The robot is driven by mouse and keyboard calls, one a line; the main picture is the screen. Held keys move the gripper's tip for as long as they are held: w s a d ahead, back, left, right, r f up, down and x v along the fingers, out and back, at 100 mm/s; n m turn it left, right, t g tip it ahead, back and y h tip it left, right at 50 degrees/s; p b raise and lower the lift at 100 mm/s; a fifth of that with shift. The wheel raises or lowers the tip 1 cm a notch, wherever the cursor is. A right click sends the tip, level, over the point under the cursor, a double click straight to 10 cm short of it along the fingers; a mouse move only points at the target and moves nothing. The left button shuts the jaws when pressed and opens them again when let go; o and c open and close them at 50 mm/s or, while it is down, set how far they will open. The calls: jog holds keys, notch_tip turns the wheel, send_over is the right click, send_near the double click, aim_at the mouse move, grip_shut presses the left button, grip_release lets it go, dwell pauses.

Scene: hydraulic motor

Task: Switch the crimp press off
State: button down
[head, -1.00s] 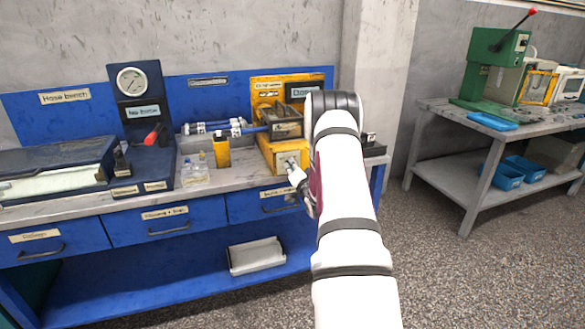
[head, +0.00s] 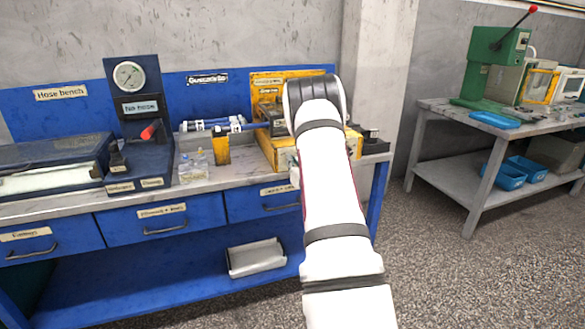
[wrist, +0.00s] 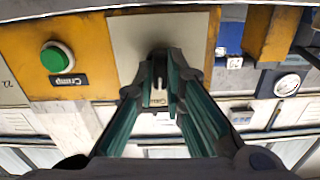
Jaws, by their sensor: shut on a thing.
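The yellow crimp press (head: 268,152) stands at the right end of the blue hose bench, partly hidden behind my arm in the head view. In the wrist view its yellow front (wrist: 92,30) fills the upper left, with a round green button (wrist: 56,57) and a "Crimp" label. A pale plate on that front carries a small dark switch (wrist: 159,62). My gripper (wrist: 160,82) is shut on this switch, its two fingers meeting around it. The fingers hide much of the switch, so its position cannot be told. In the head view the gripper is hidden behind my arm.
A yellow block (head: 222,150), small bottles (head: 193,166) and a gauge stand (head: 139,110) are left of the press on the bench. Blue drawers (head: 150,222) lie below. A grey table (head: 465,133) with a green lever press stands right. Floor between is clear.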

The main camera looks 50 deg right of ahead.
jog(key=n+b, duration=0.8)
jog(key=n, duration=0.1)
jog(key=shift+w+a+n, duration=0.15)
jog(key=shift+w+n, duration=0.05)
jog(key=shift+n, duration=0.1)
jog(key=shift+b, duration=0.3)
jog(key=c, duration=1.7)
grip_release()
jog(key=shift+o, duration=0.2)
jog(key=shift+f, duration=0.1)
jog(key=v, duration=1.2)
